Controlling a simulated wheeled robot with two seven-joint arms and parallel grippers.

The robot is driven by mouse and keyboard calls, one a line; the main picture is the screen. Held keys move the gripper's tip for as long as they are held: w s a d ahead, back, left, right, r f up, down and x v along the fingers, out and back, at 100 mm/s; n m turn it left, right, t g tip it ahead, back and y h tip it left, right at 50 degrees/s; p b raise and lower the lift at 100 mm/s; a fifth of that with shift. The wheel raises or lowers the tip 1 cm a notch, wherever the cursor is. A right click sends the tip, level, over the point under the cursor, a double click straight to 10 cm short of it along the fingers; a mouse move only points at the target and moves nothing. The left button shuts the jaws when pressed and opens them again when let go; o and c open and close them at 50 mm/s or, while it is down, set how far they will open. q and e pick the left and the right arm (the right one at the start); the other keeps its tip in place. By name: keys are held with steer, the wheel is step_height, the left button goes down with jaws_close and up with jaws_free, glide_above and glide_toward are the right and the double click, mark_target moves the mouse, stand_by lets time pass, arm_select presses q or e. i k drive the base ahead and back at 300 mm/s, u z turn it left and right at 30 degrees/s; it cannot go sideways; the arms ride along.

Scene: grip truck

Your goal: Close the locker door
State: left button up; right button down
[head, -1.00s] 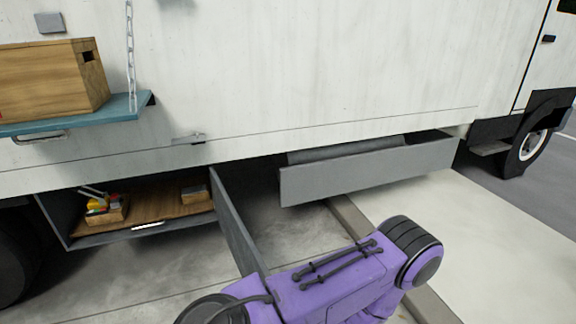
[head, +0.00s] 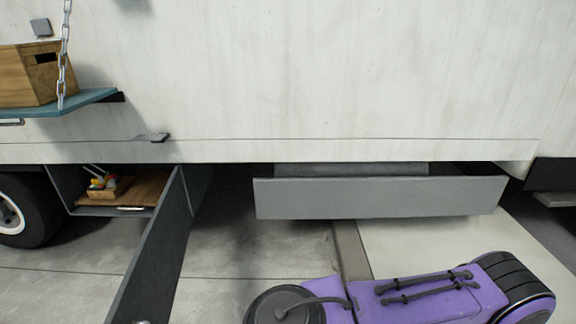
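The locker (head: 62,190) hangs under the truck body at the left, with its front open. Its dark grey door (head: 155,245) stands swung wide open from the right side of the opening, reaching toward me and the bottom edge. A small metal piece shows at the door's lower end. Inside the locker, a small wooden box (head: 110,190) with colourful items sits on the wooden floor. Neither of my grippers is in view. A purple and black part of my body shows at the bottom right, apart from the door in the picture.
The white truck wall (head: 320,80) fills the top. A long grey panel (head: 380,197) hangs below it, right of the locker. A teal shelf (head: 60,105) on a chain carries a wooden crate (head: 30,75). A wheel (head: 20,215) is left. Concrete floor (head: 240,245) is clear between door and panel.

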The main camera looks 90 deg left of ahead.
mark_target(146, 293)
steer(key=i, duration=0.15)
steer(key=u, duration=3.85)
steer(key=i, duration=1)
steer(key=u, duration=0.45)
steer(key=k, duration=0.7)
steer(key=z, duration=0.1)
